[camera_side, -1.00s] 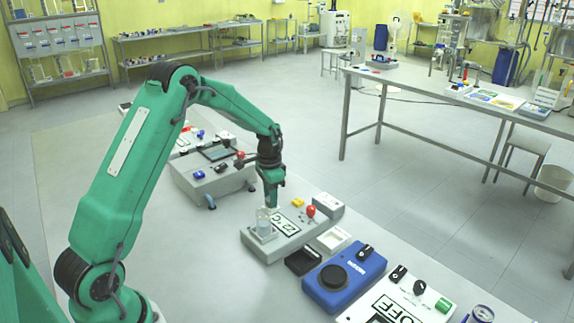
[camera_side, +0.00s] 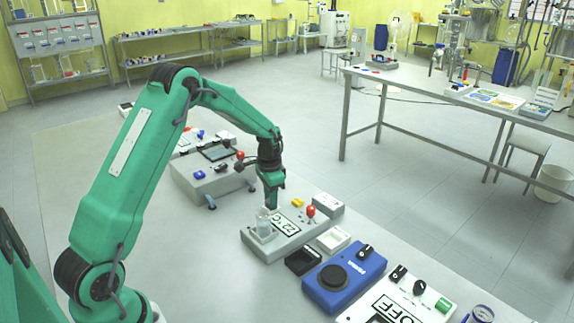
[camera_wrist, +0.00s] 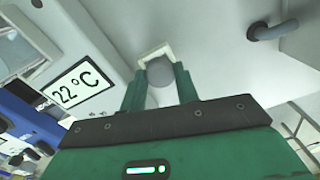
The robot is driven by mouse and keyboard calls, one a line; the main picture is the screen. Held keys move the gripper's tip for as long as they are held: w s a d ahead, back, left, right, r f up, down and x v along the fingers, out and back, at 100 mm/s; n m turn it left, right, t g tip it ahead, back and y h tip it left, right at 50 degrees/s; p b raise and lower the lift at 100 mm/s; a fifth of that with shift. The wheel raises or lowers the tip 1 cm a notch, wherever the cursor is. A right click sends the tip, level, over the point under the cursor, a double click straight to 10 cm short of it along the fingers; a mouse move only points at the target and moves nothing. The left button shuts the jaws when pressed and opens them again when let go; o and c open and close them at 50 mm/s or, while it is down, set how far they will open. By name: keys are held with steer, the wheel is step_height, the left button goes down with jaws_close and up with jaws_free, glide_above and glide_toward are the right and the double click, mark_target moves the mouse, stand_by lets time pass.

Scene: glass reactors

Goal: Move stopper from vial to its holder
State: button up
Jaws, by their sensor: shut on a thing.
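A clear glass vial (camera_side: 263,222) stands upright in a square seat at the near left end of the grey-white device with the 22 °C display (camera_side: 287,224). My gripper (camera_side: 270,206) is directly above the vial. In the wrist view, my gripper (camera_wrist: 160,86) has its two green fingers on either side of a round grey stopper (camera_wrist: 160,71) and is shut on it. A pale square rim (camera_wrist: 154,50) shows behind the stopper. The vial's glass cannot be made out in the wrist view, and I cannot tell whether the stopper still touches it.
A small black tray (camera_side: 303,261) and a white tray (camera_side: 333,239) lie beside the device. A red knob (camera_side: 311,211) and a yellow piece (camera_side: 297,203) stand on it. A blue device (camera_side: 344,279) is to the right. The floor in front is clear.

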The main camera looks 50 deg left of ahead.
steer(key=o, duration=1)
steer(key=shift+o, duration=0.4)
steer(key=shift+o, duration=1.2)
steer(key=shift+d, duration=0.1)
steer(key=shift+r, duration=0.15)
steer(key=shift+c, duration=0.3)
